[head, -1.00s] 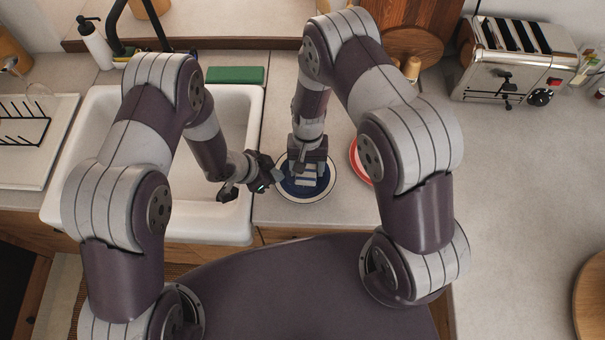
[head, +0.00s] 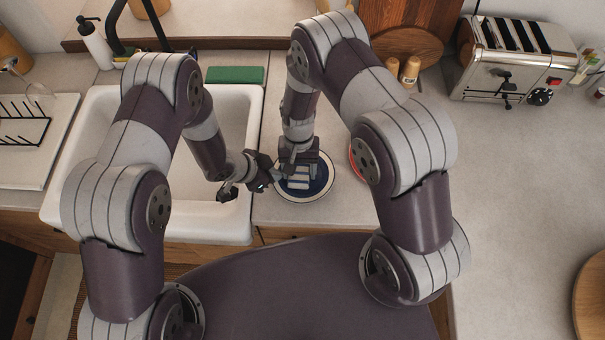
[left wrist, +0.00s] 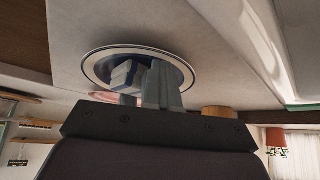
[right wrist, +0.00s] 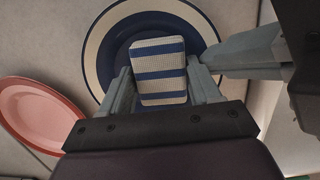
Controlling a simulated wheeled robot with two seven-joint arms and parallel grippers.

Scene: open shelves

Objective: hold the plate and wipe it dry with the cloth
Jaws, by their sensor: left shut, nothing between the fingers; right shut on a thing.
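The dark blue plate with a pale rim (head: 319,189) lies flat on the counter just right of the sink. My right gripper (head: 298,168) is shut on the folded blue-and-white striped cloth (head: 297,181) over the plate; in the right wrist view the cloth (right wrist: 158,72) sits between the fingers, over the plate's blue middle (right wrist: 120,42). My left gripper (head: 270,178) is shut and empty at the plate's left edge. Its fingers (left wrist: 162,82) overlap the plate (left wrist: 100,68) in the left wrist view; whether they touch it I cannot tell.
A red plate (right wrist: 35,112) lies beside the blue one, mostly hidden by my right arm in the head view. The white sink (head: 160,215) is left, with a green sponge (head: 235,75) behind it.

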